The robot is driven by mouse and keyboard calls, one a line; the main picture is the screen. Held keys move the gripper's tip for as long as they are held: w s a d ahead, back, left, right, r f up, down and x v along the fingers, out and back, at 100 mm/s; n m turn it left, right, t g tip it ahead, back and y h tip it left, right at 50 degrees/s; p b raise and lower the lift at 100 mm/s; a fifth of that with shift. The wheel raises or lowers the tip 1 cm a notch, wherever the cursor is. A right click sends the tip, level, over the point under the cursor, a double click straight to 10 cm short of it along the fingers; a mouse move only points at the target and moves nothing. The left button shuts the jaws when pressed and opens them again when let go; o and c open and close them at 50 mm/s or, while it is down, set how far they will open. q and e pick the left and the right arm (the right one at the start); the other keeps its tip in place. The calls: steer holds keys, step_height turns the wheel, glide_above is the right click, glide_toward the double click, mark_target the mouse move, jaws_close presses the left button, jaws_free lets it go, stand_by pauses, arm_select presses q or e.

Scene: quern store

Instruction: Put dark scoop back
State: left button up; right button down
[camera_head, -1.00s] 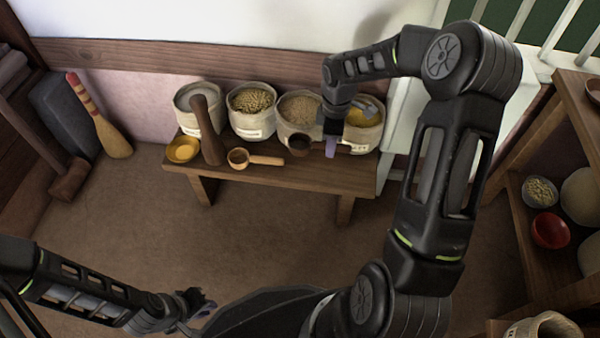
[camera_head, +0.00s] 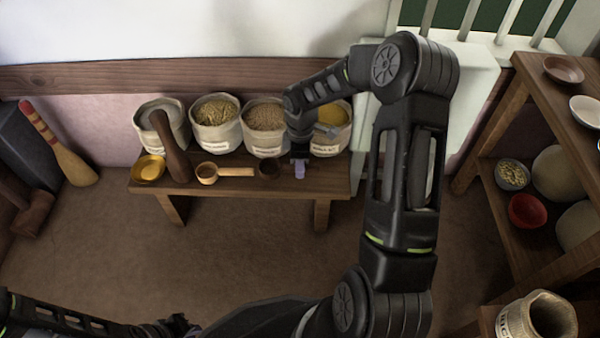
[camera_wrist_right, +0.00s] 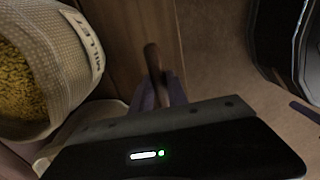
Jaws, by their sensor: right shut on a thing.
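The dark scoop (camera_head: 268,169) is at the bench, its bowl right of the light wooden scoop (camera_head: 207,173). I cannot tell whether it touches the bench top. My right gripper (camera_head: 299,170) is shut on its handle, in front of the rightmost sacks. In the right wrist view the dark brown handle (camera_wrist_right: 152,60) shows between the fingers (camera_wrist_right: 160,92); the scoop's bowl cannot be made out there. My left gripper (camera_head: 178,326) is low at the bottom edge, far from the bench, and its jaws are unclear.
Several grain sacks (camera_head: 215,135) line the back of the bench (camera_head: 235,187). A wooden pestle (camera_head: 171,147) and a yellow bowl (camera_head: 148,169) are at its left end. A shelf (camera_head: 492,130) with bowls stands right. The floor (camera_head: 240,245) before the bench is clear.

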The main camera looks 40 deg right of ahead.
arm_select(q)
steer(key=shift+w+f+b, duration=0.15)
steer(key=shift+f+b, duration=0.15)
steer(key=shift+f, duration=0.35)
arm_select(e)
steer(key=shift+f, duration=1.3)
steer(key=shift+f, duration=0.1)
steer(key=c, duration=1.3)
jaws_free()
step_height(320, 180, up, 12)
steer(key=p, duration=0.4)
steer(key=shift+p, duration=0.35)
arm_select(q)
steer(key=r, duration=0.3)
steer(key=s+r, duration=0.1)
steer(key=r, duration=0.1)
